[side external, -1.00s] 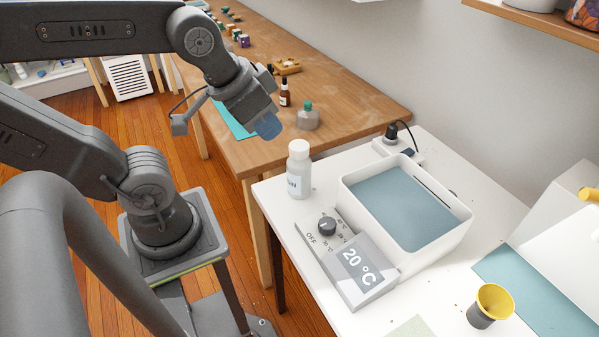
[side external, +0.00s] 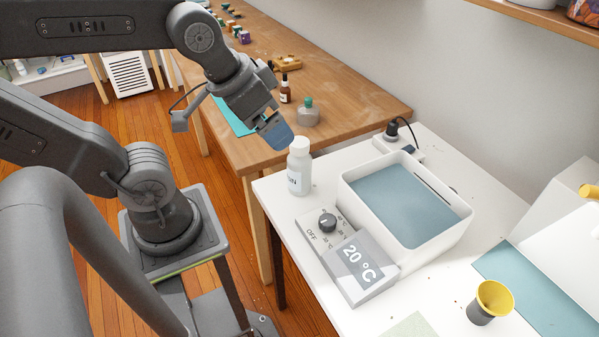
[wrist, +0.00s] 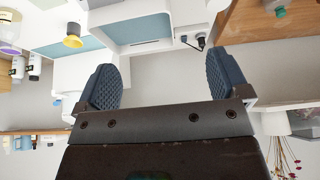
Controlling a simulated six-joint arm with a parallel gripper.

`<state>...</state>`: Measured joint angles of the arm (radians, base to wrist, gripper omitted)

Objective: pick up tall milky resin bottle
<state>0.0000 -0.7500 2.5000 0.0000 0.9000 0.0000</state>
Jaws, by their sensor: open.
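A white, milky bottle (side external: 299,173) with a white cap and dark lettering on its label stands upright on the near left part of the white table, in the side external view. I cannot make it out in the wrist view. My gripper (side external: 276,133) has blue pads and hangs just above and left of the bottle's cap in the picture; I cannot tell the gap in depth. In the wrist view my gripper (wrist: 167,84) has its two textured pads wide apart, with nothing between them.
A yellow-rimmed cup (side external: 490,302) is at front right. A teal-capped bottle (side external: 308,114) and a brown dropper bottle (side external: 285,90) stand on the wooden table (side external: 360,104).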

